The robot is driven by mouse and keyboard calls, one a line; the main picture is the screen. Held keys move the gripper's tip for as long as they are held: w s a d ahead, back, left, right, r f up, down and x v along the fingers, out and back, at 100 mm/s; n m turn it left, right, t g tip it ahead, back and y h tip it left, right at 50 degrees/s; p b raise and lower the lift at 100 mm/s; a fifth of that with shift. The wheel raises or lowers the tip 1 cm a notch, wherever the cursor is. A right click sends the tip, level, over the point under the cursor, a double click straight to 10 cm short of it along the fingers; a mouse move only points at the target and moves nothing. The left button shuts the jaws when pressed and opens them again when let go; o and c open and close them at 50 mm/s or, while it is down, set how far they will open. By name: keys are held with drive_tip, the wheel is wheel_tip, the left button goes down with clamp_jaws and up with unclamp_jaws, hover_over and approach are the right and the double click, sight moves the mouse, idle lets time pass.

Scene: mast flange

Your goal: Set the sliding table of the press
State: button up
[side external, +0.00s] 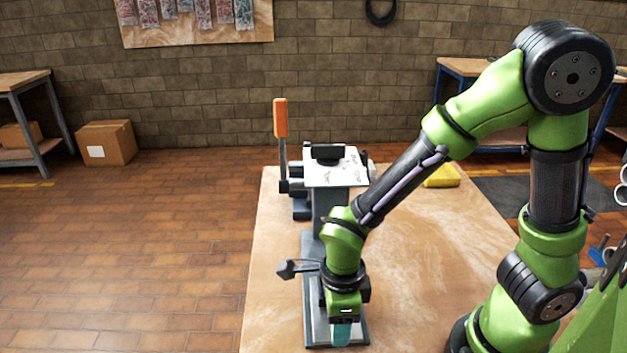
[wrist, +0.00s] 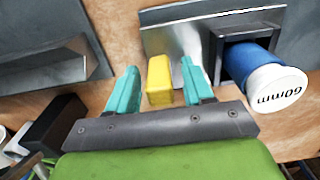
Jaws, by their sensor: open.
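The press (side external: 326,212) stands on the wooden table, with an orange-handled lever (side external: 281,118) upright at its left and a white sheet on its top. Its grey base (side external: 316,330) runs toward the front. My gripper (side external: 342,334) is low over the front end of this base, pointing down. In the wrist view, my gripper (wrist: 159,68) is open, with teal fingers on either side of a yellow block (wrist: 159,82). Slim gaps show between block and fingers. A shiny metal plate (wrist: 163,38) lies beyond it. I cannot tell which part is the sliding table.
A dark grey lever-like part (side external: 298,268) sticks out left of my wrist. A yellow item (side external: 441,177) lies farther back. The table's right side (side external: 435,255) is mostly clear.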

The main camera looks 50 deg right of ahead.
drive_tip(key=shift+c, duration=0.5)
clamp_jaws()
drive_tip(key=w+d, duration=0.5)
drive_tip(key=shift+w+d, duration=0.35)
drive_tip(key=shift+w, duration=0.05)
drive_tip(key=shift+o, duration=0.5)
unclamp_jaws()
drive_tip(key=shift+s, duration=0.1)
wheel_tip(320, 180, up, 17)
